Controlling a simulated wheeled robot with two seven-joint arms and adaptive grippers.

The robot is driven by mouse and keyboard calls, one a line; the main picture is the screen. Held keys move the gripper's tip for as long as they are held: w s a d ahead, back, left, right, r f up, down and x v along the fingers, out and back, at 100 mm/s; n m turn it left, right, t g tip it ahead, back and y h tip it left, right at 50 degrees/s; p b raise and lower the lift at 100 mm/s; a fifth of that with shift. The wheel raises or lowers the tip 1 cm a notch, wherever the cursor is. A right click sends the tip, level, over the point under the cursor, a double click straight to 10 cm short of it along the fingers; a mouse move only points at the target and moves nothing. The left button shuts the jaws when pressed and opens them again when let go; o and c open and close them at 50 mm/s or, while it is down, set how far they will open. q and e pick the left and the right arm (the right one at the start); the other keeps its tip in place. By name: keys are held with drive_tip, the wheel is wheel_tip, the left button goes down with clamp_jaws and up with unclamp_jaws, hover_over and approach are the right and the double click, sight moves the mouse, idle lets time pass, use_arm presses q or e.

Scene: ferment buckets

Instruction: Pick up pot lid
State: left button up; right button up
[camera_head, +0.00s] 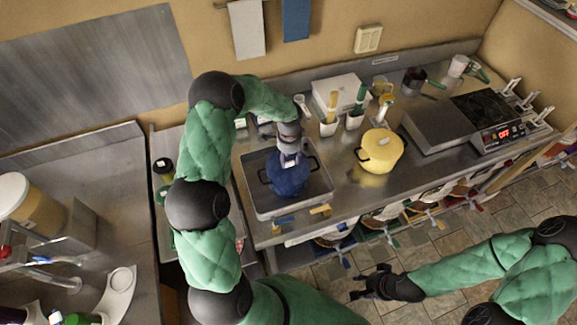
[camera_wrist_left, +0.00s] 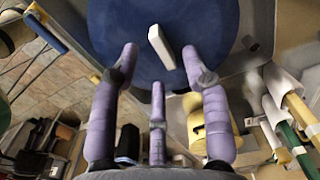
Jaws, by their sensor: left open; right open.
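A blue pot (camera_head: 290,182) stands in a grey metal basin. Its round blue lid (camera_wrist_left: 222,28) fills the top of the left wrist view, with a white bar handle (camera_wrist_left: 161,47) on it. My left gripper (camera_wrist_left: 160,62) is open over the lid, its purple fingers spread near the handle and not closed on it. I cannot tell whether the fingertips touch the lid. In the head view my left gripper (camera_head: 290,158) hides part of the lid. A yellow pot (camera_head: 380,152) stands on the counter to the right. My right gripper (camera_head: 368,287) is open and empty, away from the counter.
The metal basin (camera_head: 262,212) has raised walls around the blue pot. Utensil holders (camera_head: 328,126) and a white box (camera_head: 340,92) stand behind. A hot plate (camera_head: 487,112) is at the right. The counter's front (camera_head: 345,195) is bare between basin and yellow pot.

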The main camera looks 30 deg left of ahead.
use_arm(q)
wheel_tip(320, 180, down, 3)
drive_tip(key=shift+a+f, duration=0.1)
drive_tip(key=shift+f, duration=0.05)
clamp_jaws()
idle(0.4)
drive_tip(key=shift+r, duration=0.75)
drive_tip(key=s+d+r+b, duration=0.4)
drive_tip(key=s+d+r, duration=0.1)
drive_tip(key=d+r, duration=0.65)
drive_tip(key=n+b, duration=0.6)
hover_over(289, 163)
wheel_tip(289, 163, down, 6)
drive_tip(key=shift+w+r, duration=0.1)
drive_tip(key=shift+r, duration=0.15)
drive_tip(key=shift+f, duration=0.15)
